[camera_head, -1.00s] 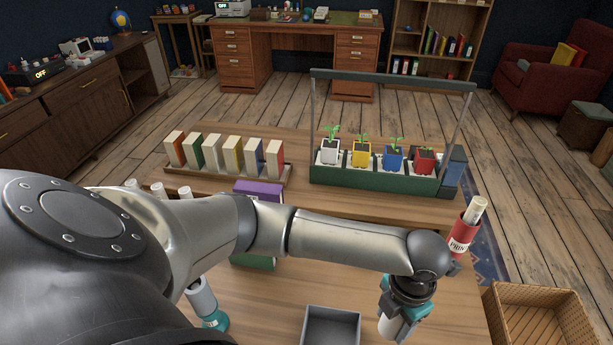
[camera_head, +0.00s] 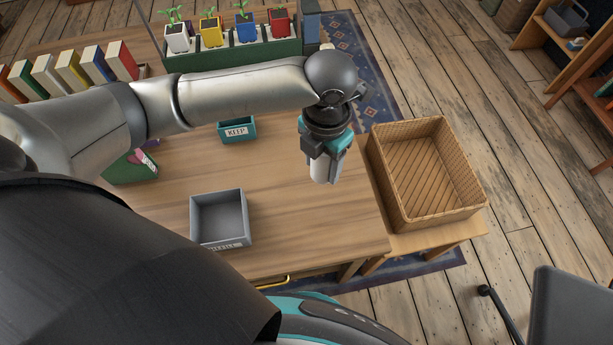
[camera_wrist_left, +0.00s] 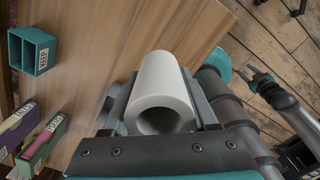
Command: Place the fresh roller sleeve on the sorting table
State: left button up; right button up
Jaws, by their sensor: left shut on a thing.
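My left gripper (camera_head: 326,160) is shut on a white hollow roller sleeve (camera_head: 322,173). The sleeve hangs below the fingers, over the right part of the wooden table (camera_head: 290,220); whether it touches the top I cannot tell. In the left wrist view the sleeve (camera_wrist_left: 161,90) lies between the fingers, its open end facing the camera. What seems to be my right gripper (camera_wrist_left: 262,80) is small at the right of the left wrist view, its jaws unclear.
A grey tray (camera_head: 192,228) stands near the table's front edge. A teal KEEP box (camera_head: 237,135) is left of the gripper. A wicker basket (camera_head: 455,165) stands right of the table. A planter rack (camera_head: 220,57) and several books (camera_head: 75,72) line the back.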

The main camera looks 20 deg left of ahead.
pick_arm(q)
jog(key=b, duration=0.4)
send_over(318, 210)
notch_tip(318, 210, down, 13)
jog(key=shift+f, duration=0.9)
notch_tip(318, 210, down, 4)
jog(key=shift+r+b, duration=0.25)
jog(key=shift+b, duration=0.55)
pick_arm(e)
jog(key=w+d+f, duration=0.2)
jog(key=w+f, duration=0.1)
jog(key=f, duration=0.2)
jog(key=shift+w+d+f+t, duration=0.2)
jog(key=shift+d+f+t, duration=0.1)
jog(key=shift+f, duration=0.05)
pick_arm(q)
jog(key=o, duration=0.9)
jog(key=shift+f, duration=0.15)
jog(key=o, duration=0.4)
jog(key=shift+o, duration=0.2)
pick_arm(e)
jog(key=shift+s, duration=0.3)
